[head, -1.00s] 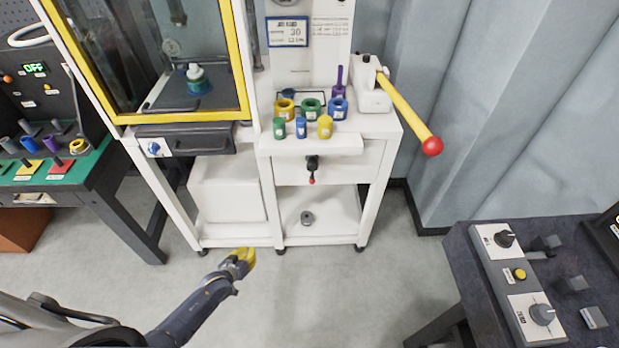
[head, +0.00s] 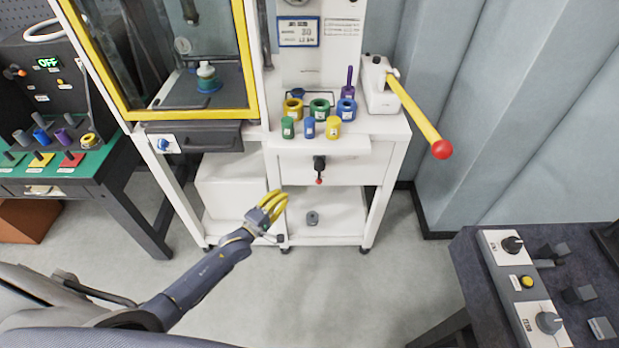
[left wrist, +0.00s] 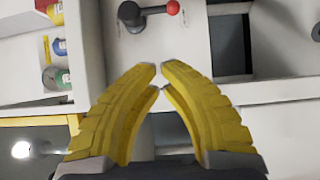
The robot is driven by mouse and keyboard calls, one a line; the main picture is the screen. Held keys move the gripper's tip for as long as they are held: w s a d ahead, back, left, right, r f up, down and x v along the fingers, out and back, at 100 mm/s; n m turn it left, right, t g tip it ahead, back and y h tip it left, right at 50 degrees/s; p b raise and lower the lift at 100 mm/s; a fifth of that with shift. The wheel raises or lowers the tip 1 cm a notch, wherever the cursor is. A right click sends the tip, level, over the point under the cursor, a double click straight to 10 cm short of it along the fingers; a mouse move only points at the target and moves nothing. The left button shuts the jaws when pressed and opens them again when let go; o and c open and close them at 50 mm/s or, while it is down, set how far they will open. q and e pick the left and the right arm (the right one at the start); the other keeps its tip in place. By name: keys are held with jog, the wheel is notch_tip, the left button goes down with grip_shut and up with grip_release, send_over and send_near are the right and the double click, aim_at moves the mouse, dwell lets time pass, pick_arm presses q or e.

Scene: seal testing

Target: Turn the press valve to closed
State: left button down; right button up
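The press valve (head: 319,165) is a small black handle with a red ball tip on the white front panel of the press stand. In the head view the red tip points down. The valve (left wrist: 146,17) also shows at the top of the left wrist view, with its red tip to the right. My left gripper (head: 280,197) has yellow fingers and is below and left of the valve, apart from it. In the left wrist view its fingertips (left wrist: 159,75) come nearly together with nothing between them. My right gripper is not in view.
Coloured rings and cylinders (head: 320,108) stand on the shelf above the valve. A yellow lever with a red ball (head: 441,149) sticks out at the right. A control table (head: 470,270) is at lower right. The floor in front is clear.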

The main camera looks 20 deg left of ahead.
aim_at(319, 171)
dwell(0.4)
pick_arm(q)
jog(key=shift+s+d+x, duration=0.15)
jog(key=shift+d+x, duration=0.35)
jog(key=shift+x, duration=1.65)
jog(key=shift+s+d+x, duration=0.15)
jog(key=shift+d+x, duration=0.3)
jog(key=shift+x, duration=1.65)
jog(key=shift+s+d+x, duration=0.15)
jog(key=shift+d+x, duration=0.35)
jog(key=shift+x, duration=1.65)
jog(key=shift+a+f, duration=0.1)
